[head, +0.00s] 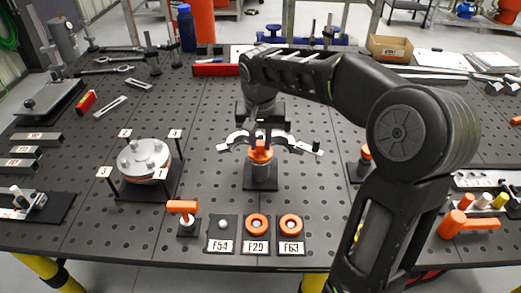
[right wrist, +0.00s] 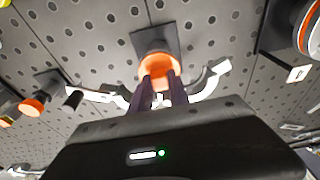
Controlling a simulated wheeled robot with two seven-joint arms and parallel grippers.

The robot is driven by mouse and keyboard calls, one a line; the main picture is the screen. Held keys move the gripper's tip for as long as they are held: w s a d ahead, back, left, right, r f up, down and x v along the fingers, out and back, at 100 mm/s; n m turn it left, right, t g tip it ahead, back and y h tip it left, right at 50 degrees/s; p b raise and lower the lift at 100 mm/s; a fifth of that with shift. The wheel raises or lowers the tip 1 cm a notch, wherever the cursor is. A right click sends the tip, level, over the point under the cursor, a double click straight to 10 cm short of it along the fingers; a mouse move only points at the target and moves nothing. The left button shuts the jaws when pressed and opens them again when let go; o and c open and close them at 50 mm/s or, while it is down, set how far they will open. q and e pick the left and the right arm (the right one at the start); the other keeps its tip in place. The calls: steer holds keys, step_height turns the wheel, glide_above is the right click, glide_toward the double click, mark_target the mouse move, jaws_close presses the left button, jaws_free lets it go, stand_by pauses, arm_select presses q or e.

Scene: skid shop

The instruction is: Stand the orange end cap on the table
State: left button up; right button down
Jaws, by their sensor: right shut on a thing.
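My right gripper (head: 260,136) comes down over the middle of the perforated black table (head: 215,135). It is shut on an orange end cap (head: 260,155), which sits at the top of a grey cylinder (head: 264,172) on a square black plate (head: 261,187). I cannot tell whether the cap is seated on the cylinder or just above it. In the right wrist view, the dark fingers (right wrist: 162,91) meet the orange cap (right wrist: 157,64), with the plate behind. The fingers hide part of the cap. My left gripper is not in view.
In front are a small orange-topped stand (head: 183,207) and labelled plates, two with orange rings (head: 256,224). A round flange on a posted stand (head: 145,160) is at left. Bare table lies between.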

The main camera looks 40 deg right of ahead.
mark_target(260, 144)
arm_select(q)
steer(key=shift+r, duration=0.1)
arm_select(e)
steer(key=shift+r, duration=0.15)
